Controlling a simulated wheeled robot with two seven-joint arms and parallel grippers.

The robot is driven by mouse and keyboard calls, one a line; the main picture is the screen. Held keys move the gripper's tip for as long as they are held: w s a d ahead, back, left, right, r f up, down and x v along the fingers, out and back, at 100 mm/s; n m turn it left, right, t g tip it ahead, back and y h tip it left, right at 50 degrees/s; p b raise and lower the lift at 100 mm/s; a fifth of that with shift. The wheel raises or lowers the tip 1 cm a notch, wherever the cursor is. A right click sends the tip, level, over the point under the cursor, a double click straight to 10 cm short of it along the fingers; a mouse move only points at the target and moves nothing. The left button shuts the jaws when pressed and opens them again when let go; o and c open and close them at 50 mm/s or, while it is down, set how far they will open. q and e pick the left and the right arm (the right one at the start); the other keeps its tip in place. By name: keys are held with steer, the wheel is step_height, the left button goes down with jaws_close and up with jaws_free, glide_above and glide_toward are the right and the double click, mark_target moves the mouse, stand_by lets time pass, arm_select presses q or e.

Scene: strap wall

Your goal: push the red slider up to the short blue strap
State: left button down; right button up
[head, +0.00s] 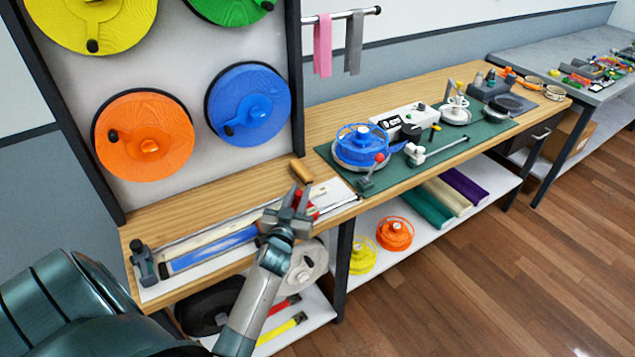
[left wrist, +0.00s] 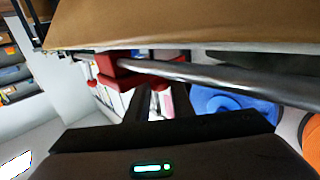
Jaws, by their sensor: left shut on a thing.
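The blue strap (head: 212,250) lies flat on the measuring board at the table's left end, next to a pale strap (head: 200,238). The red slider (head: 314,208) is at the right of the strap, partly hidden by my left gripper (head: 293,198). In the left wrist view the red slider (left wrist: 122,66) sits on a metal rail (left wrist: 215,76), just beyond the fingers of my left gripper (left wrist: 160,100). The gripper is shut on the slider; the exact contact is hard to see. My right gripper is out of view.
A dark clamp (head: 143,263) stands at the board's left end. A small wooden block (head: 300,171) lies behind my gripper. A green mat (head: 440,150) with a blue reel (head: 360,147) is to the right. The wall panel holds orange (head: 145,137) and blue discs (head: 250,105).

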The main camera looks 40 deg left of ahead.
arm_select(q)
steer(key=s, duration=0.1)
steer(key=s+a, duration=0.1)
steer(key=s, duration=0.1)
steer(key=s+a+p, duration=0.1)
steer(key=s, duration=0.1)
steer(key=shift+s, duration=0.1)
steer(key=shift+s+a, duration=0.25)
steer(key=shift+s, duration=0.1)
steer(key=shift+s+f, duration=0.15)
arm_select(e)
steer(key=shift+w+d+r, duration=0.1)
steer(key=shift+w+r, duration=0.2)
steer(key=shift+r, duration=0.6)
arm_select(q)
steer(key=c, duration=1.6)
jaws_free()
steer(key=shift+a, duration=0.1)
steer(key=shift+s, duration=0.15)
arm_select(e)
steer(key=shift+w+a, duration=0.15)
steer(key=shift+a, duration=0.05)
